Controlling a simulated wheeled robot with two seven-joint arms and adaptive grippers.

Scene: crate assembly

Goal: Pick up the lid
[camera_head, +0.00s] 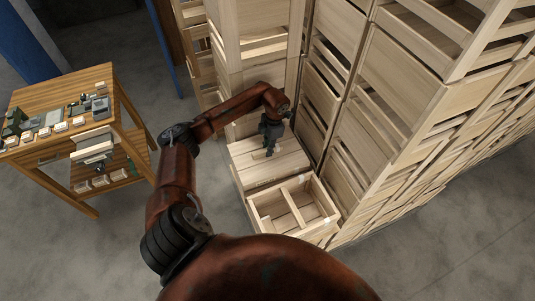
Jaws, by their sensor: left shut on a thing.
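The lid (250,172) is a pale panel of wooden planks. It lies level, or nearly so, just behind an open wooden crate (262,212). My left arm reaches over from the left, and my left gripper (270,151) points down onto the middle of the lid, shut on it. The exact part gripped is too small to make out. I cannot tell whether the lid rests on something or is slightly raised. The open crate has a divider and looks empty. My right gripper is not in view.
Tall stacks of wooden crates (385,120) stand close on the right, and another stack (252,45) rises behind the lid. A wooden table (62,88) with several small items stands at the left. Grey floor is free between the table and the crates.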

